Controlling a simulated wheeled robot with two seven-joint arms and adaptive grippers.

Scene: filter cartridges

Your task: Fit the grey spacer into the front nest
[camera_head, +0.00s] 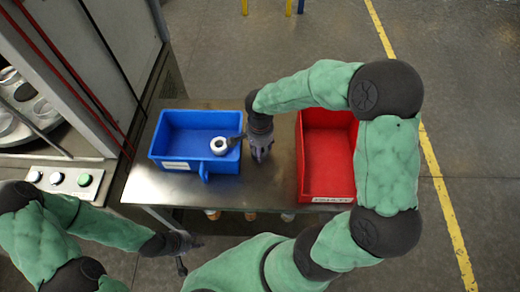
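A pale grey ring-shaped part (219,146), which looks like the grey spacer, lies in the blue bin (158,140) near its right wall, its hole facing up. My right gripper (259,153) points down over the table between the two bins, just right of the ring. A dark part of it reaches toward the ring; contact and finger opening are unclear. My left gripper (189,254) is in front of the table, low in the view, with its fingers apart and empty. Round metal seats (44,107) show inside the machine at the left; which is the front nest is unclear.
A red bin (326,160) stands on the right of the metal table (150,188) and looks empty. The machine (85,50) has a button panel (60,179) at its front. Bare table lies between the bins. A yellow line (445,205) crosses the floor.

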